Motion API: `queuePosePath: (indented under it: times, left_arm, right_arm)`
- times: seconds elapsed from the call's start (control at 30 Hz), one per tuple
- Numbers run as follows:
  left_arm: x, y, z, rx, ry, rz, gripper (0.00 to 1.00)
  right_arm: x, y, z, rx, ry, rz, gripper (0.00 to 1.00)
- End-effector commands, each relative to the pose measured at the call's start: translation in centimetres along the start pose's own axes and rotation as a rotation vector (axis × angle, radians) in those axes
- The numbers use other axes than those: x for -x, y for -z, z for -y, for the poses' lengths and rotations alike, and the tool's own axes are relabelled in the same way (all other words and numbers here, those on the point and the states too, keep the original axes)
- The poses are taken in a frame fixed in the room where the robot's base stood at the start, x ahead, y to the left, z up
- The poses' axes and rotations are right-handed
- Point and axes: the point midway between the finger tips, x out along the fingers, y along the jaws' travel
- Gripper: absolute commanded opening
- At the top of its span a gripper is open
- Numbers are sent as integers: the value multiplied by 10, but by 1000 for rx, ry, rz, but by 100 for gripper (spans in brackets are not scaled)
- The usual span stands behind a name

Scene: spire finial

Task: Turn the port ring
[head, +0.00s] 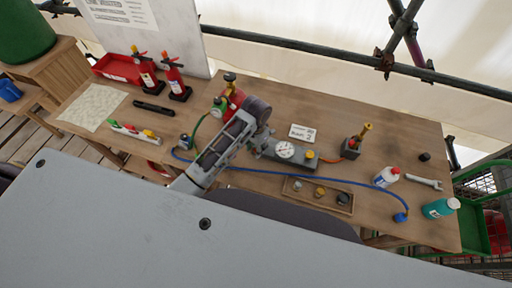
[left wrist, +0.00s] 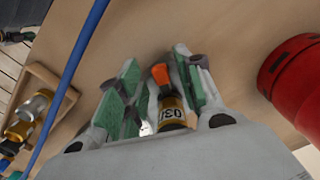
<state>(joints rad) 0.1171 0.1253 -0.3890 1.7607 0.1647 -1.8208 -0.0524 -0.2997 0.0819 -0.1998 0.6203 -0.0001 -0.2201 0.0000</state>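My left gripper (left wrist: 158,90) shows in the left wrist view with its two green-padded fingers apart. A gold-and-black cylinder (left wrist: 172,112) with printed characters and an orange tip stands between the fingers, nearer the right one; I cannot tell if they touch. Whether it is the port ring is unclear. My right gripper is out of view.
A red cylinder (head: 235,100) stands close to the gripper, also at right in the left wrist view (left wrist: 296,85). A blue hose (head: 300,174) crosses the bench (head: 330,115). A wooden tray (head: 343,209) holds fittings. Two extinguishers (head: 176,78) stand at the back left.

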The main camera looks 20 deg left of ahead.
Motion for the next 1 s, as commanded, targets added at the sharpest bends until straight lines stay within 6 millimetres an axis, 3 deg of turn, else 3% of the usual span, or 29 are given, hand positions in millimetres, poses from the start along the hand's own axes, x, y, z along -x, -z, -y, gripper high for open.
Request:
queuePosePath:
  times: [0.4,0.7,1.0]
  left_arm:
    - [-5,0,0,-1,0,-2,36]
    - [-5,0,0,0,0,-1,0]
    - [-5,0,1,-14,0,-1,0]
  right_arm:
    - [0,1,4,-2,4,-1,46]
    - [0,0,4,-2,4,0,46]
    - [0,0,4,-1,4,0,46]
